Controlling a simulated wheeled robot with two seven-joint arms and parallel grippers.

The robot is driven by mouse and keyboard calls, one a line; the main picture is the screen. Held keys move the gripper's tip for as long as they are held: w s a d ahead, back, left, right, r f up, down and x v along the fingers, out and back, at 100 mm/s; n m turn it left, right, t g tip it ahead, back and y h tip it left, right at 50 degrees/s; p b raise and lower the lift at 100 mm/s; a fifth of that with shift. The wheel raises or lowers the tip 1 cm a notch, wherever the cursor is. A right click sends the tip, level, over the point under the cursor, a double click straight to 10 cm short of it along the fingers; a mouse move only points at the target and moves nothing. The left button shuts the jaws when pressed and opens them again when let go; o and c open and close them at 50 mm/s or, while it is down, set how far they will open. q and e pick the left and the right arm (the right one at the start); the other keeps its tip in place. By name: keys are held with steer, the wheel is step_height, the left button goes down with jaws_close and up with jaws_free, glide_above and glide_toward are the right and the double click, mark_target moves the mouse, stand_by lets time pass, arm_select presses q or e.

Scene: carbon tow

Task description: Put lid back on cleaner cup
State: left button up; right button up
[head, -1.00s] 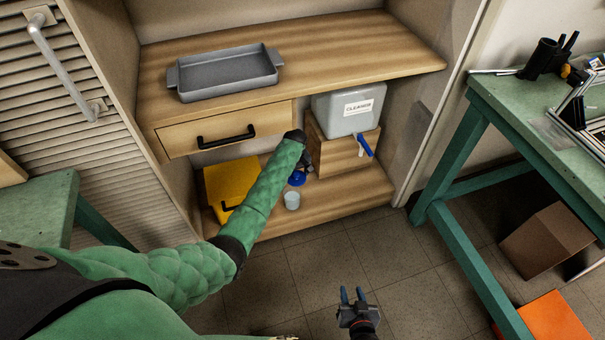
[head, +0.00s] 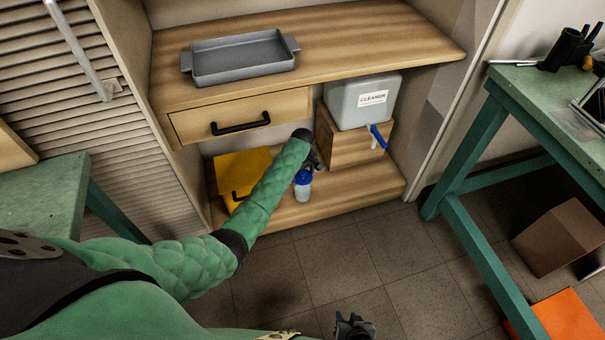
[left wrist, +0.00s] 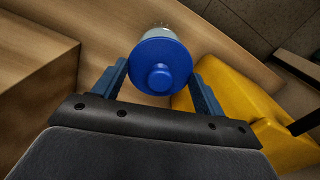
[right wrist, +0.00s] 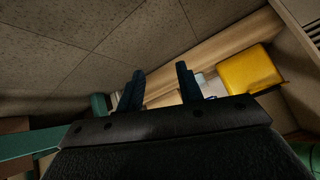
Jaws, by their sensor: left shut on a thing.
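The cleaner cup (head: 303,192) is a small pale cup standing on the lower wooden shelf. The blue lid (head: 303,177) is at its top; from the head view it looks seated on the rim or just over it. In the left wrist view the round blue lid (left wrist: 160,66) with its knob lies between the fingers and covers most of the cup (left wrist: 166,33). My left gripper (head: 311,164) is shut on the lid. My right gripper (head: 352,325) is low in the head view, away from the shelf; its fingers stand apart and empty in the right wrist view (right wrist: 160,84).
The grey cleaner container (head: 361,100) with a blue tap (head: 378,137) sits on a wooden box (head: 345,148) right of the cup. A yellow bin (head: 240,168) is to the left. A grey tray (head: 242,58) lies on the upper shelf.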

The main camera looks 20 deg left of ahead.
mark_target(303, 180)
arm_select(q)
steer(key=shift+f+b, duration=0.4)
steer(key=shift+b, duration=0.05)
steer(key=shift+f+b, duration=0.3)
steer(key=shift+b, duration=0.1)
steer(key=shift+f+b, duration=0.3)
steer(key=shift+b, duration=0.05)
steer(key=shift+f, duration=0.3)
steer(key=shift+f+b, duration=0.35)
steer(key=shift+f, duration=0.5)
arm_select(e)
steer(key=w+r+t, duration=0.3)
steer(key=w+r, duration=0.3)
steer(key=r, duration=0.2)
steer(key=w+a+r+t+y, duration=0.1)
steer(key=w+r+t, duration=0.3)
steer(key=r, duration=0.5)
steer(key=shift+w+a, duration=0.25)
steer(key=shift+w, duration=1.1)
arm_select(q)
steer(key=shift+r+p, duration=0.1)
steer(key=shift+p, duration=0.7)
arm_select(e)
steer(key=shift+r, duration=0.8)
arm_select(q)
steer(key=shift+f+p, duration=0.2)
steer(key=shift+p, duration=0.6)
arm_select(e)
steer(key=shift+r, duration=0.85)
